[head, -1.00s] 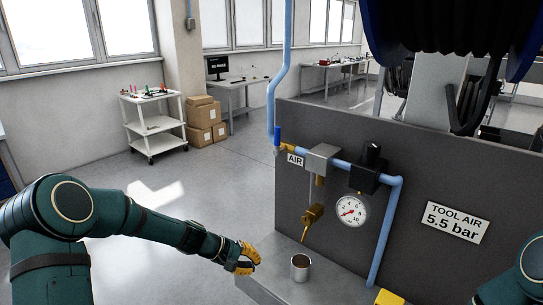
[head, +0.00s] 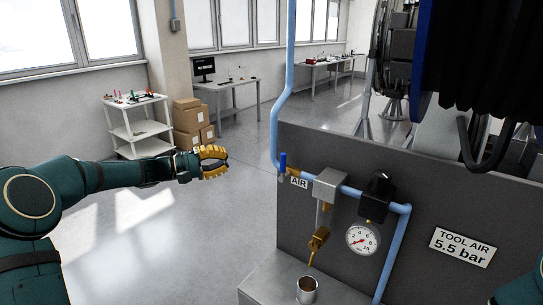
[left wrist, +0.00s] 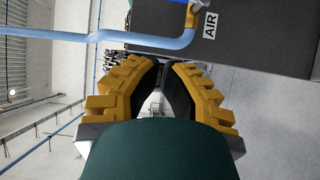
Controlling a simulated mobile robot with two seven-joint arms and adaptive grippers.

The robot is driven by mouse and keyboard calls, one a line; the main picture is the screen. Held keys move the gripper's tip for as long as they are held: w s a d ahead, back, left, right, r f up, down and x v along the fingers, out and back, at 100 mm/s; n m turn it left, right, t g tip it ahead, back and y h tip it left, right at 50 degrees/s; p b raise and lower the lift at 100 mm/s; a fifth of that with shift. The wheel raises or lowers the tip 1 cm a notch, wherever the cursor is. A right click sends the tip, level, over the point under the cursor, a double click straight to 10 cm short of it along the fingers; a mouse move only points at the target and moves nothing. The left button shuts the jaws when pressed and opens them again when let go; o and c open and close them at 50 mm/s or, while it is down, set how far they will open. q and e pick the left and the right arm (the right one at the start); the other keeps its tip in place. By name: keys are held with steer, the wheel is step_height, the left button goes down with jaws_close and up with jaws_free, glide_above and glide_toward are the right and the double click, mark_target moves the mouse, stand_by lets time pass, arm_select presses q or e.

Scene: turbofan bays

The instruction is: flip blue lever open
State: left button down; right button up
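The blue lever (head: 283,161) stands upright on the air pipe, left of the AIR label (head: 299,183). In the left wrist view, the brass fitting (left wrist: 196,14) under it shows at the top edge, and most of the lever is cut off. My left gripper (head: 222,162) has yellow fingers and is raised, to the left of the lever and apart from it. In the left wrist view its fingers (left wrist: 162,66) stand apart with a narrow empty gap. My right gripper is out of view.
The grey panel (head: 340,240) carries the blue pipe (head: 398,240), a regulator (head: 377,193), a gauge (head: 362,239) and a hanging brass nozzle (head: 318,240). A metal cup (head: 307,289) stands on the ledge below. A hose reel (head: 480,80) overhangs at upper right.

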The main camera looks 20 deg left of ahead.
mark_target(283, 163)
arm_select(q)
steer(key=shift+d, duration=0.1)
steer(key=s+d+p+x, duration=0.1)
steer(key=s+p+x, duration=0.1)
steer(key=x, duration=1)
steer(key=shift+d, duration=0.6)
steer(key=shift+d+m+b, duration=0.15)
steer(key=shift+m+b, duration=0.15)
steer(key=shift+b, duration=0.2)
steer(key=shift+d+r+y, duration=0.1)
steer(key=shift+y, duration=0.2)
